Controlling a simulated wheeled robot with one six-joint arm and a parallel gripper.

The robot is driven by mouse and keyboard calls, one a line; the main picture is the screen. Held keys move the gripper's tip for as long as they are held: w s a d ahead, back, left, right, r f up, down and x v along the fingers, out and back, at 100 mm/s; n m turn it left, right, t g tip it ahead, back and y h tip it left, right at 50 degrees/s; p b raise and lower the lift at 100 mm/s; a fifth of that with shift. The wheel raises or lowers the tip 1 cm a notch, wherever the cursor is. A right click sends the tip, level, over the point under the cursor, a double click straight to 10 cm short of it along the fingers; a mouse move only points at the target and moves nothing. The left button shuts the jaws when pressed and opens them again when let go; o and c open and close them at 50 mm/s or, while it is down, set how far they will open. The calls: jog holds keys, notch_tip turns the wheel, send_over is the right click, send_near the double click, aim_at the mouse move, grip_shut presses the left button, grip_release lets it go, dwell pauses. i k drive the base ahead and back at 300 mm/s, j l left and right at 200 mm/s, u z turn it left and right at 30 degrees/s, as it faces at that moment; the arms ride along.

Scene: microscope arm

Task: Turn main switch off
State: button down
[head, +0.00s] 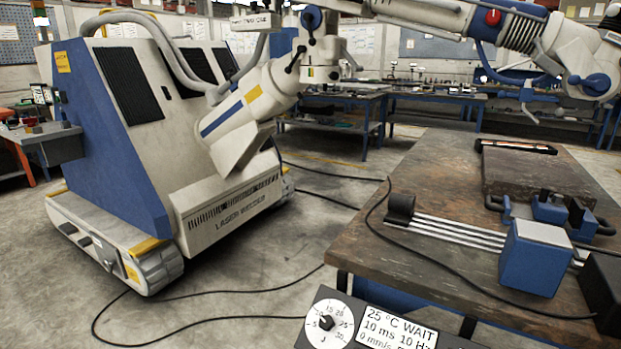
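No part in view is clearly marked as the main switch. A large white and blue laser welder cabinet (125,125) stands on the left, with "LASER WELDER" printed low on its front. Small dark fittings (58,97) sit on its left blue side, too small to make out. A jointed white and blue arm (440,15) runs from the cabinet to the upper right and carries a round red knob (493,17). A control panel (320,300) at the bottom edge has a round dial (327,323) and a display (398,330) reading "25 °C WAIT". My gripper is not in view.
A worn workbench (430,200) fills the right, holding a blue block (535,257), metal rods (450,230) and a dark slab (535,175). Black cables (215,291) cross the floor. Open concrete floor (270,240) lies between cabinet and bench.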

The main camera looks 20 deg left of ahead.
aim_at(30, 122)
jog(key=j+u, duration=0.35)
jog(key=i+j+u, duration=0.15)
jog(key=j+u, duration=0.25)
jog(key=i+j+u, duration=0.1)
jog(key=j+u, duration=0.25)
jog(key=i+j+u, duration=0.25)
jog(key=i+j, duration=0.35)
jog(key=j, duration=0.3)
jog(key=i+j+u, duration=0.3)
jog(key=i+j, duration=1.55)
jog(key=j, duration=0.25)
